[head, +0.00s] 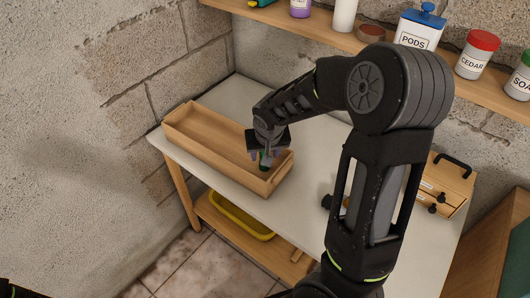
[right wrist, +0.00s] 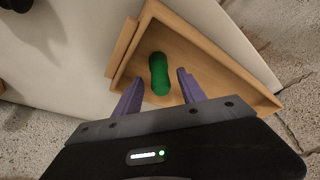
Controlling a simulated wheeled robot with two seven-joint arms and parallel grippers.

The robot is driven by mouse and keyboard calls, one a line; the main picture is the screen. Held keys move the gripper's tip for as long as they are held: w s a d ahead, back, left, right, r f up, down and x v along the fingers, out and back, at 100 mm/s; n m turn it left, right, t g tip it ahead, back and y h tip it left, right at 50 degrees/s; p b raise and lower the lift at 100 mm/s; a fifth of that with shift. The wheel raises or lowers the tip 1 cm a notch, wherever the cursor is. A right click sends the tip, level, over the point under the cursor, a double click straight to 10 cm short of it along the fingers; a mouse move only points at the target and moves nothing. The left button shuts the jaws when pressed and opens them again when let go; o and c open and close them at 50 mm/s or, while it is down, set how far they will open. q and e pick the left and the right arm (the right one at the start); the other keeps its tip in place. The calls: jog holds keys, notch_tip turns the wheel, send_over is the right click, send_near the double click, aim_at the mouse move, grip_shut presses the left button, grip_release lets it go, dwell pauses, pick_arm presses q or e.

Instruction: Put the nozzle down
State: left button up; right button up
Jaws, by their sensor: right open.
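The green nozzle (right wrist: 159,74) lies in one end of a long wooden tray (right wrist: 128,50), seen in the right wrist view. My right gripper (right wrist: 160,84) is open, with its purple fingers apart on either side of the nozzle's near end. No contact shows. My left gripper is out of view.
The tray stands on a pale worktop (head: 310,160) against a block wall. A small wooden drawer box (head: 448,182) with a black handle stands at the right. A shelf above holds a white PODS container (head: 416,32) and a CEDAR jar (head: 476,56). A yellow tray (head: 240,216) sits below.

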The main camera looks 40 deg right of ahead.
jog(key=shift+r, duration=0.5)
jog(key=v, duration=1.1)
jog(key=shift+s, duration=0.15)
jog(key=shift+a, duration=0.15)
jog(key=s+a+f+n+g+y, duration=0.1)
jog(key=a+f+n+y, duration=0.1)
jog(key=a+f, duration=0.7)
jog(key=s+a+f+n+g+y, duration=0.1)
jog(key=a+f+y, duration=0.1)
jog(key=a+f, duration=0.65)
jog(key=s+a+f+y, duration=0.1)
jog(key=s+a+f, duration=0.4)
jog(key=s+f, duration=0.2)
jog(key=s+a+f+g, duration=0.1)
jog(key=s+a+f, duration=0.4)
jog(key=s+f, duration=0.3)
notch_tip(320, 180, down, 3)
jog(key=shift+r+y, duration=0.2)
jog(key=shift+y, duration=0.2)
